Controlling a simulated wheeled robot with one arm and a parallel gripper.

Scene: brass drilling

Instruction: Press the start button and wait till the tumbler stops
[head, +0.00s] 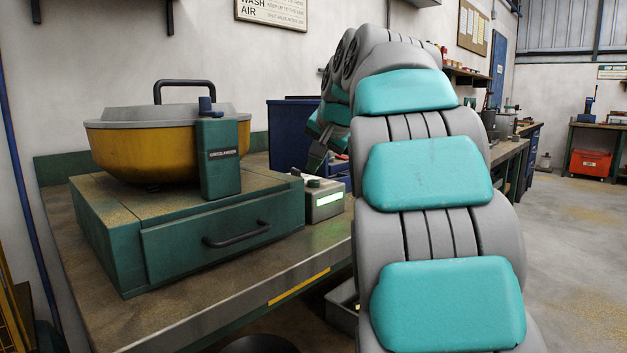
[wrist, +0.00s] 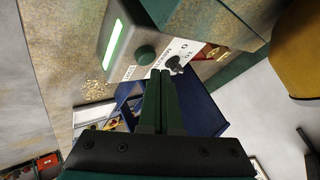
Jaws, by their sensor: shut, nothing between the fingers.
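The tumbler (head: 160,150) is a yellow bowl with a grey lid and black handle on a green base (head: 200,220); part of the yellow bowl also shows at the right of the wrist view (wrist: 298,55). The control box (head: 325,203), with a lit green display, stands beside the base. In the wrist view the control box (wrist: 128,72) shows a round green button (wrist: 146,54) and a dark knob (wrist: 175,64). My gripper (wrist: 160,73) is shut and empty, its tips by the panel close to the button and knob. I cannot tell whether they touch it.
The bench (head: 250,285) has a bare front strip. A blue cabinet or bin (head: 290,130) stands behind the control box. My arm hides part of the bench on the right. Open floor (head: 570,250) lies further right, with a red bin (head: 591,163) far back.

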